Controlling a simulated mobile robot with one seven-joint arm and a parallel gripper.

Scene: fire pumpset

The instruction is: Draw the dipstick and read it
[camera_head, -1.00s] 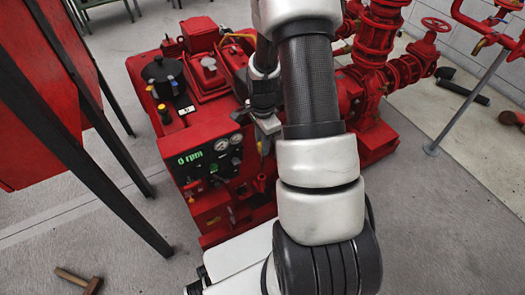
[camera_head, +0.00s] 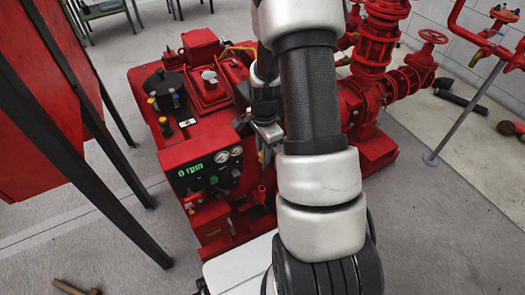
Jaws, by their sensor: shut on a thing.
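The red pumpset engine (camera_head: 190,150) stands left of centre, with its panel (camera_head: 207,172) facing me and a green display reading "0 rpm". My gripper (camera_head: 267,135) is at the engine's right side, beside the panel, pointing down. It is shut on a thin piece just below the jaws, which seems to be the dipstick (camera_head: 263,153). Most of that piece is too small and too covered to make out, and no oil mark can be read on it. My arm hides the engine's right part behind it.
Red pipes and a valve handwheel (camera_head: 433,37) stand at the back right. A red tank on dark legs (camera_head: 85,150) fills the left. A hammer (camera_head: 75,289) lies on the floor at lower left.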

